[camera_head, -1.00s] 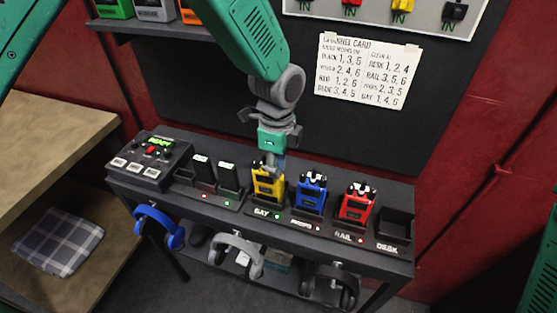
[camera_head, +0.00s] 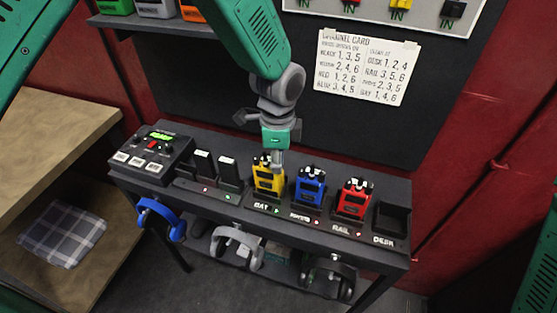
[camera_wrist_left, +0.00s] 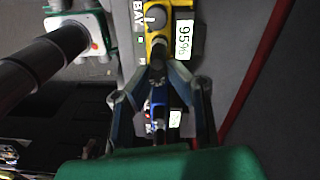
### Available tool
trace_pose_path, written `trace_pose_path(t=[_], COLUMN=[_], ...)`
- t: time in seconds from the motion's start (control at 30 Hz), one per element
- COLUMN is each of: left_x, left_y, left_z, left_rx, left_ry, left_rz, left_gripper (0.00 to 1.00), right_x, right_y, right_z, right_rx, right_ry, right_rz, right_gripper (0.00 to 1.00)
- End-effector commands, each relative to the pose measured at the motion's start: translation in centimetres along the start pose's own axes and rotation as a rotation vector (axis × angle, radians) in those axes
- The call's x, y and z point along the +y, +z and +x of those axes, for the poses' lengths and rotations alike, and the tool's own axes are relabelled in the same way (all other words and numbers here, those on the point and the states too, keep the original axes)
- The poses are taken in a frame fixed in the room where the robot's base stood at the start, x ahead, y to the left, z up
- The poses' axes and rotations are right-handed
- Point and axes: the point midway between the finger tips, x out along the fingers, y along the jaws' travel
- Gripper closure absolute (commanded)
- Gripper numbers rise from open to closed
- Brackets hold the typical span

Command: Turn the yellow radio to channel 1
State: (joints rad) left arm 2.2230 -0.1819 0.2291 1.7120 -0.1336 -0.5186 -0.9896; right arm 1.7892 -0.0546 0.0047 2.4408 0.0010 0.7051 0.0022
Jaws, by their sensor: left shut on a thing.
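The yellow radio (camera_head: 266,182) stands upright in the dock slot labelled BAY, left of the blue and red radios. It also shows at the top of the left wrist view (camera_wrist_left: 182,17), with a dark round knob on its top and a white number label. My left gripper (camera_head: 276,163) comes down from above onto the radio's top. In the left wrist view its fingers (camera_wrist_left: 158,66) close in on a dark knob at the radio's near end. The channel reading is too small to tell. My right gripper is not in view.
A blue radio (camera_head: 309,188) and a red radio (camera_head: 354,199) stand close to the right, then an empty DESK slot (camera_head: 391,221). Two black units (camera_head: 217,172) and a button console (camera_head: 150,157) are on the left. Headsets hang along the front. A channel card (camera_head: 368,67) is on the wall.

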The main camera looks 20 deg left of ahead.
Motion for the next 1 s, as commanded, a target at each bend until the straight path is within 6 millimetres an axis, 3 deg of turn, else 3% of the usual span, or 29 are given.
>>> trace_pose_path(t=[0.03, 0.07, 0.1, 0.4, 0.53, 1.0], left_x=[0.1, 0.1, 0.1, 0.1, 0.0, -0.1], left_y=[0.0, 0.0, 0.0, 0.0, 0.0, -0.1], left_z=[0.1, 0.1, 0.1, 0.0, -1.0, -10.0], left_rx=[-0.001, -0.001, -0.001, 0.0, 0.001, 0.001], left_ry=[0.003, 0.003, 0.003, 0.001, -0.001, 0.0], left_rz=[0.0, 0.0, 0.0, 0.001, 0.001, 0.0], left_gripper=[1.0, 0.75, 0.66, 0.66, 0.66, 0.66], right_x=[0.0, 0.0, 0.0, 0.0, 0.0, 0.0], right_y=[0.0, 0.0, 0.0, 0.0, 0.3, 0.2], right_z=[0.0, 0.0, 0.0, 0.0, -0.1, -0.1], right_rx=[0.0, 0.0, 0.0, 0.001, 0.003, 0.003], right_ry=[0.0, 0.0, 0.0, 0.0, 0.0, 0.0], right_rz=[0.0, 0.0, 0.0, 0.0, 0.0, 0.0], right_gripper=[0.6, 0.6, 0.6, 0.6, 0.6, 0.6])
